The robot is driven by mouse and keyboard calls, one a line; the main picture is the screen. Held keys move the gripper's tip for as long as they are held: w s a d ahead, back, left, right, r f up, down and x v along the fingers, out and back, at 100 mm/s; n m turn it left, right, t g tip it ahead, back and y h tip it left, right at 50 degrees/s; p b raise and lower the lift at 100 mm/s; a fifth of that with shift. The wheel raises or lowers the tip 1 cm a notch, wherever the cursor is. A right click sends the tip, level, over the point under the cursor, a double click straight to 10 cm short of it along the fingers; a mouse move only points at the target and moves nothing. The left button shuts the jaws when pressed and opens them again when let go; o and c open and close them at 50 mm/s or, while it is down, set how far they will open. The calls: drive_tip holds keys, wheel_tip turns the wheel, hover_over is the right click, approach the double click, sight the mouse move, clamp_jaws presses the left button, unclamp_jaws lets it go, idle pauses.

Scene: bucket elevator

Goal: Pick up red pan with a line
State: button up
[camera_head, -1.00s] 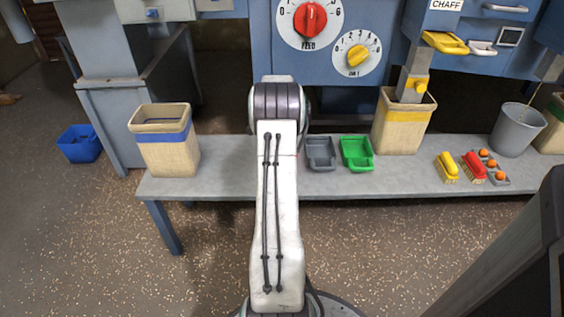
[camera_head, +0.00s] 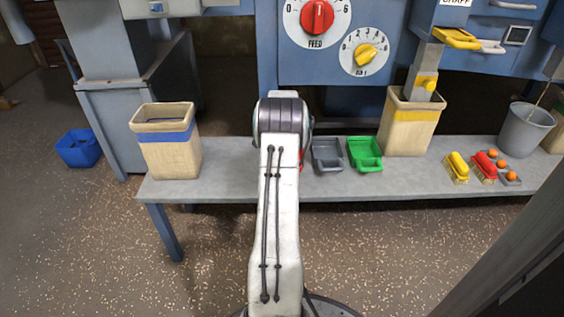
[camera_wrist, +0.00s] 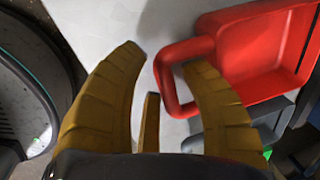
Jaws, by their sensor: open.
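The red pan (camera_wrist: 258,50) lies at the upper right in the wrist view, its loop handle (camera_wrist: 166,82) pointing left toward my gripper (camera_wrist: 165,58). No line on the pan can be made out.
A grey pan (camera_head: 327,156) and a green pan (camera_head: 364,154) stand close by on the grey bench (camera_head: 225,183). Bins with a blue band (camera_head: 167,156) and a yellow band (camera_head: 408,135) stand on either side. Brushes and a grey bucket (camera_head: 524,130) are at the right.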

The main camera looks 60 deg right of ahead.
drive_tip(key=shift+f, duration=0.25)
clamp_jaws()
idle(0.3)
